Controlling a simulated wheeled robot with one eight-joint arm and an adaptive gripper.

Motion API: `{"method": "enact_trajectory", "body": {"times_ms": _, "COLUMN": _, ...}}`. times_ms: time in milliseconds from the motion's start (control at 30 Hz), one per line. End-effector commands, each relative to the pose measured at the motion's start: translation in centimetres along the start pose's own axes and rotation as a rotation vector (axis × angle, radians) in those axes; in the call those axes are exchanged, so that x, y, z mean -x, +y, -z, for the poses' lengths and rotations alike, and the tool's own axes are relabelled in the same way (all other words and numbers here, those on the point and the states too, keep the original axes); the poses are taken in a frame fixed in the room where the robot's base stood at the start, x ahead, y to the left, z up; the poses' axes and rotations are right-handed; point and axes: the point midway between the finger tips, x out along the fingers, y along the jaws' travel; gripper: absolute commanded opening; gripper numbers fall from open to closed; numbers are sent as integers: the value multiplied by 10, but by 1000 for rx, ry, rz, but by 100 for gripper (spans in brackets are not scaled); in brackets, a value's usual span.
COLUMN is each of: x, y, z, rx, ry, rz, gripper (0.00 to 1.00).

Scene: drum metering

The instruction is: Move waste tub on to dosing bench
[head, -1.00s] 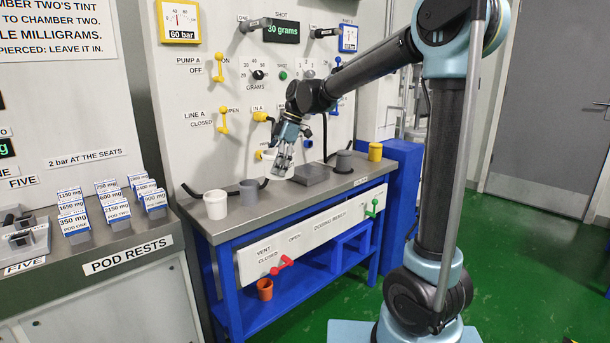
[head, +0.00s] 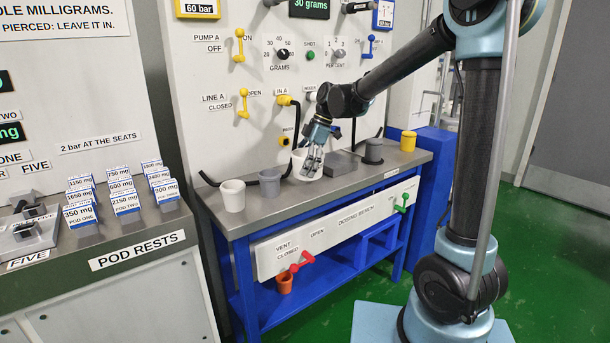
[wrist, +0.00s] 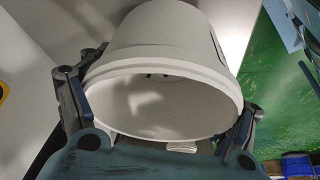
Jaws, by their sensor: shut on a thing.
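A white tub, which I take to be the waste tub, is held in my gripper (head: 315,165). It shows in the head view (head: 298,160), partly hidden behind the fingers, over the back-middle of the dosing bench (head: 330,192). The wrist view shows the tub (wrist: 165,75) large, its open rim towards the camera, with a finger on each side. I cannot tell whether its base touches the bench top. No label on it is readable.
A grey block (head: 341,162), a dark grey cup (head: 373,150) and a yellow cup (head: 408,141) stand right. An orange pot (head: 285,283) is on the lower shelf.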

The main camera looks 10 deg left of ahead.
Motion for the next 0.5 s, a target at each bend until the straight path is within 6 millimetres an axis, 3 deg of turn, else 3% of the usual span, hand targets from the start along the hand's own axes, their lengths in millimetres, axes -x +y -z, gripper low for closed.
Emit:
{"method": "enact_trajectory", "body": {"times_ms": 200, "x": -25, "y": 0, "z": -10, "rx": 0, "ry": 0, "rz": 0, "gripper": 54}}
{"method": "enact_trajectory", "body": {"times_ms": 500, "x": -28, "y": 0, "z": -12, "rx": 0, "ry": 0, "rz": 0, "gripper": 54}}
